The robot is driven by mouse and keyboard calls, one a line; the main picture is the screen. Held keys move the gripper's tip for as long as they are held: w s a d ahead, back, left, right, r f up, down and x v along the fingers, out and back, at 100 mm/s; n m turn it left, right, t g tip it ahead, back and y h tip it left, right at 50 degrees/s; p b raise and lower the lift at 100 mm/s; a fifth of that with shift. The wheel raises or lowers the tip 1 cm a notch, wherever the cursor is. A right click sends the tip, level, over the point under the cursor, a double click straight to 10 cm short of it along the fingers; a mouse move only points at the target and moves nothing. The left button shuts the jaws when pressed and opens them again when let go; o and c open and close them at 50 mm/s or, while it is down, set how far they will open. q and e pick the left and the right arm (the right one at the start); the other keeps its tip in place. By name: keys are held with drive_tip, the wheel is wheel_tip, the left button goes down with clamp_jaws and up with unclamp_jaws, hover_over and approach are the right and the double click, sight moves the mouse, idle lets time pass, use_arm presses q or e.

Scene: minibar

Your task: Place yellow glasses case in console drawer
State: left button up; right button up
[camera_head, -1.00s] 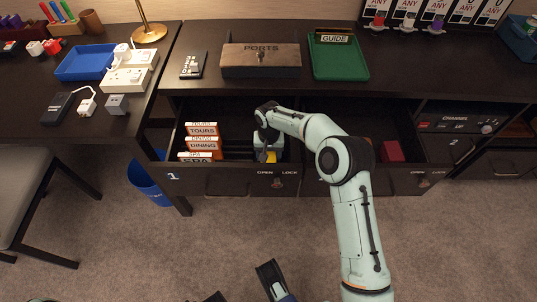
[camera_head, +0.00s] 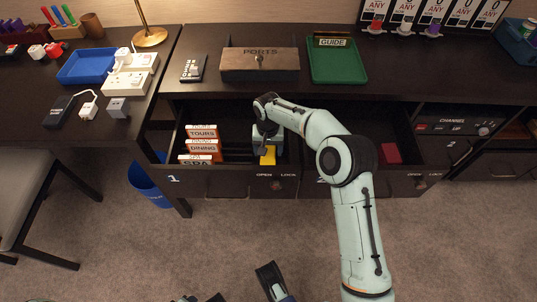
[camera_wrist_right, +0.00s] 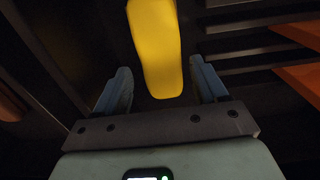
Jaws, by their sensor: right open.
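The yellow glasses case (camera_head: 267,157) lies in the open left console drawer (camera_head: 236,184), in its right part near the front wall. In the right wrist view the case (camera_wrist_right: 158,50) is a rounded yellow shape just beyond and between the fingers. My right gripper (camera_head: 266,142) reaches down into the drawer, just behind the case. Its fingers (camera_wrist_right: 160,88) are open with nothing clamped between them. At the bottom of the head view there is a dark and pale gripper part (camera_head: 272,278), probably my left gripper; its jaws cannot be made out.
Several orange-spined booklets (camera_head: 201,145) stand in the left part of that drawer. A second open drawer to the right holds a red box (camera_head: 390,153). A wooden PORTS box (camera_head: 260,64) and green tray (camera_head: 338,60) stand on the console top.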

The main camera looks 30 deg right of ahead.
sight(268, 157)
use_arm(q)
drive_tip(key=shift+s+d+r+p, duration=0.2)
drive_tip(key=shift+d+r+p, duration=0.15)
drive_tip(key=shift+r, duration=0.2)
drive_tip(key=shift+s+d+r+p, duration=0.25)
drive_tip(key=shift+r+p, duration=0.1)
drive_tip(key=shift+r, duration=0.15)
use_arm(e)
wheel_tip(268, 157, up, 7)
drive_tip(key=shift+r, duration=0.2)
